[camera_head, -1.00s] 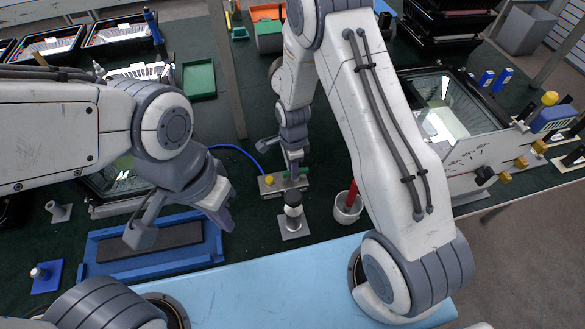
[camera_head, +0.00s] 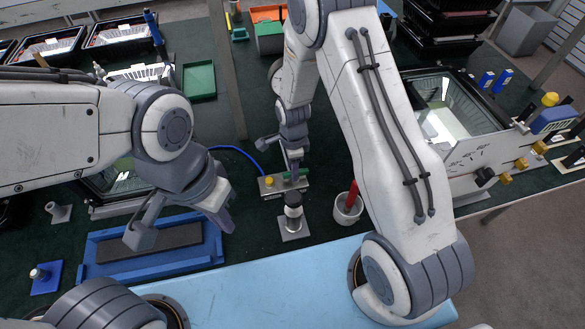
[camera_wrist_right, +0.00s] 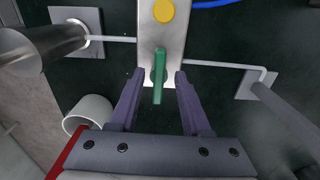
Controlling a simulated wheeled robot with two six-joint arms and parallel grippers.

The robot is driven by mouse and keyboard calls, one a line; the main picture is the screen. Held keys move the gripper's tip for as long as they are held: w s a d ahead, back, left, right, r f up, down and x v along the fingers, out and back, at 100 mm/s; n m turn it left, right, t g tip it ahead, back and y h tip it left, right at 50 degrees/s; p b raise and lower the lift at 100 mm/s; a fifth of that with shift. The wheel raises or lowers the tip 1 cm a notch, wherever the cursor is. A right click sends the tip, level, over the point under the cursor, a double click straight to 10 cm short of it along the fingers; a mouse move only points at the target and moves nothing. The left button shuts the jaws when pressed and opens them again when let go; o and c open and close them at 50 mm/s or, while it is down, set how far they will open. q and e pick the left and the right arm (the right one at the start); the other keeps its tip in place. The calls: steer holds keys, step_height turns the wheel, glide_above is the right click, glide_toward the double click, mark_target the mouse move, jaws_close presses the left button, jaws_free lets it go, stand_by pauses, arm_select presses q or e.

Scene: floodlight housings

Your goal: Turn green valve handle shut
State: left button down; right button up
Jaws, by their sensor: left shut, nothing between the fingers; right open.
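The green valve handle (camera_wrist_right: 159,72) sits on a pale metal plate (camera_wrist_right: 172,42) with a round yellow knob (camera_wrist_right: 163,11) above it in the right wrist view. The handle's lever points down the picture, lengthwise along the plate and past its lower end. My right gripper (camera_wrist_right: 157,80) is open, one finger on each side of the handle, with gaps visible. In the head view my right gripper (camera_head: 290,170) is over the plate and mostly hides the handle. My left gripper (camera_head: 182,226) is shut and empty, above the blue tray's right part, away from the valve.
A grey post on a square base (camera_head: 293,226) stands just in front of the valve plate. A white cup (camera_head: 347,210) with a red rod is right of it. A blue tray (camera_head: 100,268) lies at left. A blue hose (camera_head: 236,150) runs behind.

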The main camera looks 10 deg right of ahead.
step_height(320, 180, up, 10)
steer(key=b, duration=0.1)
stand_by(0.6)
steer(key=s+a+r+n, duration=0.7)
steer(key=s+r+n, duration=0.2)
steer(key=s+n, duration=0.15)
steer(key=s+r+n, duration=0.2)
steer(key=s+n, duration=0.4)
steer(key=n, duration=0.1)
steer(key=s+r+n+y, duration=0.1)
steer(key=s+r+n, duration=0.1)
steer(key=s+n, duration=0.5)
steer(key=shift+s+a+r+n, duration=0.3)
steer(key=shift+a+n, duration=0.1)
steer(key=shift+n, duration=0.15)
